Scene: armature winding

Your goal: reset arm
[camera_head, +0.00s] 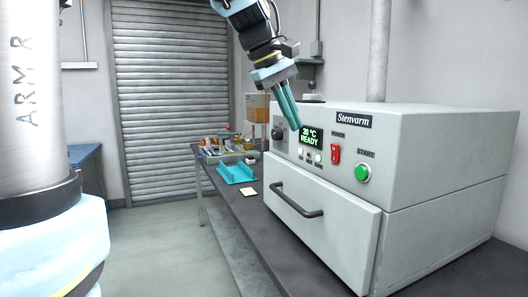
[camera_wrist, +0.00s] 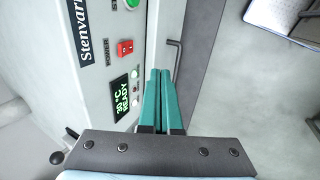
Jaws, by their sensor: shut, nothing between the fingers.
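My gripper (camera_head: 295,126) is raised in front of the grey Stenvarm machine (camera_head: 450,135). Its two teal fingers are together with nothing between them; they also show closed in the wrist view (camera_wrist: 159,72). In the head view the fingertips overlap the left edge of the green display (camera_head: 312,139), which reads 30 °C READY. I cannot tell whether they touch the panel. The red power switch (camera_head: 335,153) and green start button (camera_head: 362,173) are to the right of the fingers. The machine's drawer (camera_head: 320,228) with its dark handle (camera_head: 298,207) looks closed.
The machine stands on a dark bench (camera_head: 228,199). Left of it on the bench are a teal tray-like holder (camera_head: 237,173), a small pale card (camera_head: 249,191) and a cluttered bin (camera_head: 222,157). A roller shutter (camera_head: 170,100) is behind. Floor at left is clear.

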